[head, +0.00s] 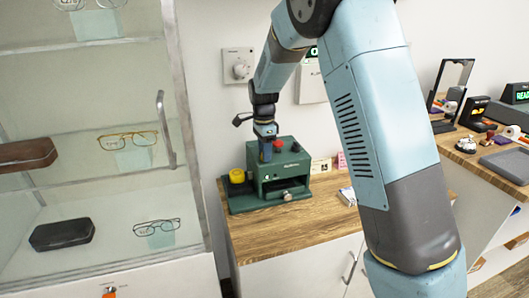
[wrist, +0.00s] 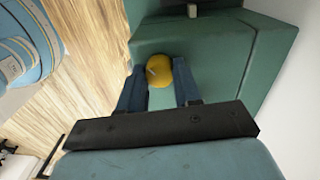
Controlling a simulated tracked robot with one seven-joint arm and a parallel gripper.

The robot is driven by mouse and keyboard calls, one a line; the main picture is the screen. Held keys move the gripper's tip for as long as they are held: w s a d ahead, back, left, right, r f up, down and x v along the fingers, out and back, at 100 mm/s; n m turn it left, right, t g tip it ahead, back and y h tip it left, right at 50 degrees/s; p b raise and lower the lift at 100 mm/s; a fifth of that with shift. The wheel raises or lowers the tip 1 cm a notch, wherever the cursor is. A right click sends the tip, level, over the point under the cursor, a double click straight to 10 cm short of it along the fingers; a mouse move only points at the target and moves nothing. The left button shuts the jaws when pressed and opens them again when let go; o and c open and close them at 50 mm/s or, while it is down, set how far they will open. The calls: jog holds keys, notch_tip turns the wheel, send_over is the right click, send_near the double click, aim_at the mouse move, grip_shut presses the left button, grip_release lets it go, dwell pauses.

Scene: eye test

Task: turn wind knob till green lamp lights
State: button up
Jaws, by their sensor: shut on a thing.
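A green machine (head: 283,170) stands on the wooden counter, with a grey knob (head: 288,196) low on its front. A red round part (head: 279,145) shows on the machine's top. I see no lit green lamp on the machine.
A yellow round thing (head: 237,176) sits at the machine's left side. Small cards (head: 321,166) stand to its right on the counter (head: 262,234). A glass display case (head: 90,110) with spectacles is at left. A wall dial (head: 239,68) is behind.

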jog(key=m, duration=0.4)
jog(key=shift+w+m, duration=0.1)
jog(key=shift+m, duration=0.3)
dwell(0.4)
jog(key=o, duration=1)
jog(key=shift+o, duration=0.2)
jog(key=shift+r, duration=0.1)
notch_tip(320, 180, up, 14)
jog(key=shift+w+f, duration=0.25)
jog(key=shift+w, duration=0.05)
